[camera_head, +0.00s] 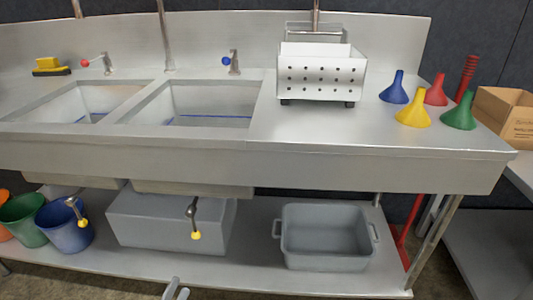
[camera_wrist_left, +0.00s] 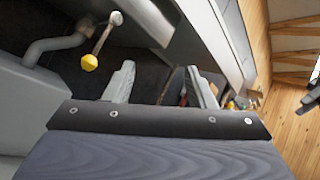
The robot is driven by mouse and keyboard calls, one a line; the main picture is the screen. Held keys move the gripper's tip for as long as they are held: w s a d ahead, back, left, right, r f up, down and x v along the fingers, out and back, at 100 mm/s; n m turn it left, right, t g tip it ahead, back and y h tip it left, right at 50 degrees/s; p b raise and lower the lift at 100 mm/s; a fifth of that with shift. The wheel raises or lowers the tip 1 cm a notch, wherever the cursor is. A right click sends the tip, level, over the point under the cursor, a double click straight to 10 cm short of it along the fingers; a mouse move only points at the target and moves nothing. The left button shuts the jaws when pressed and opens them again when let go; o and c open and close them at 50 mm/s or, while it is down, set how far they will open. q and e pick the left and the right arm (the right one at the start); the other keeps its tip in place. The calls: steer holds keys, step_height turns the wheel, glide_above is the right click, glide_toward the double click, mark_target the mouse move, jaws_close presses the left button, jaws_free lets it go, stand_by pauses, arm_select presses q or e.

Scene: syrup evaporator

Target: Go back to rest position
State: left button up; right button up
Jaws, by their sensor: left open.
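My left gripper (camera_head: 176,290) shows only by its pale fingertips at the bottom edge of the head view, in front of the lower shelf. In the left wrist view my left gripper (camera_wrist_left: 162,84) has its two fingers wide apart, with nothing between them. A yellow-tipped drain lever (camera_wrist_left: 89,62) is beyond the fingers at the upper left of that view. My right gripper is not seen in the head view. A dark and white part at the right edge of the wrist view is too cut off to name.
The steel sink counter (camera_head: 300,148) spans the head view. A perforated white box (camera_head: 320,75) and several coloured funnels (camera_head: 414,112) stand on it. Below, the shelf (camera_head: 262,268) holds a grey tub (camera_head: 325,262), a grey box (camera_head: 150,222) and coloured buckets (camera_head: 63,236).

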arm_select(q)
steer(key=s+d+r+m+g+h, duration=0.25)
steer(key=r+m+g+h, duration=0.2)
steer(key=m+g, duration=0.35)
steer(key=s+d+r+m+g+h, duration=0.1)
steer(key=d+r+m+g+h, duration=0.3)
steer(key=m+g, duration=0.4)
steer(key=s+d+r+m+g+y, duration=0.1)
steer(key=s+r+m+g+y, duration=0.3)
steer(key=s+m+g+y, duration=0.55)
steer(key=s+a+r+m+t+y+p, duration=0.1)
steer(key=s+a+r+m+t+y, duration=0.2)
steer(key=a+r+m+t+y, duration=0.4)
step_height(320, 180, up, 27)
steer(key=d+m+t+p, duration=0.1)
steer(key=t+p, duration=0.1)
steer(key=p, duration=2.7)
steer(key=shift+d+y, duration=0.25)
steer(key=shift+y, duration=0.15)
steer(key=shift+s+m, duration=0.1)
steer(key=shift+m, duration=0.15)
